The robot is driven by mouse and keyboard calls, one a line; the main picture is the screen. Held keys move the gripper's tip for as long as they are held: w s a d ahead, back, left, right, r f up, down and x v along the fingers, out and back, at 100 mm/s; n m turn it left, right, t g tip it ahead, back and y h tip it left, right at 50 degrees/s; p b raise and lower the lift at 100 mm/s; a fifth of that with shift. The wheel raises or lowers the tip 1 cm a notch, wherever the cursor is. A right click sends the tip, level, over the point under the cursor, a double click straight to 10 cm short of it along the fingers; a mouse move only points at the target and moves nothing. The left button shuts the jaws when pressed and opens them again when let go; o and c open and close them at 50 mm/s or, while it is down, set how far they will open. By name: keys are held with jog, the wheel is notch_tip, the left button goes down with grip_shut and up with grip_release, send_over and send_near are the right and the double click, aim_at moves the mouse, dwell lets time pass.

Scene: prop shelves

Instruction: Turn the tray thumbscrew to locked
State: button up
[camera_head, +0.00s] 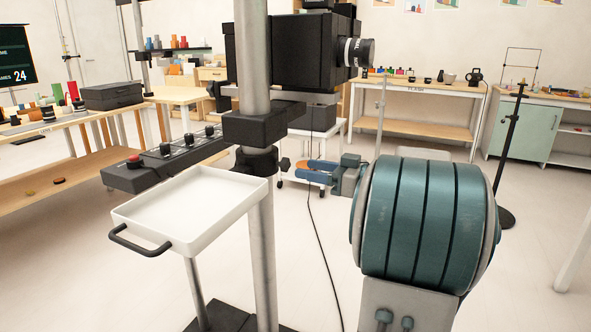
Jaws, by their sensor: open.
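A black clamp collar (256,160) circles the post at the tray's back corner. The small black thumbscrew (284,163) sticks out from the collar's right side. I cannot tell its setting from its angle. My gripper (300,171) is to the right of the thumbscrew, with blue fingers pointing left towards it. It is open, with nothing seen held. In the picture the fingertips lie close to the thumbscrew; whether they touch is unclear.
A black camera (305,50) sits higher on the post, and a control box (165,160) with black knobs and a red button stands left of it. A black cable (317,225) hangs right of the post. Benches line the room; open floor lies between.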

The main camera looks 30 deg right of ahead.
aim_at(288, 165)
jog(key=shift+x, duration=2.4)
jog(key=c, duration=1)
jog(key=shift+d, duration=0.15)
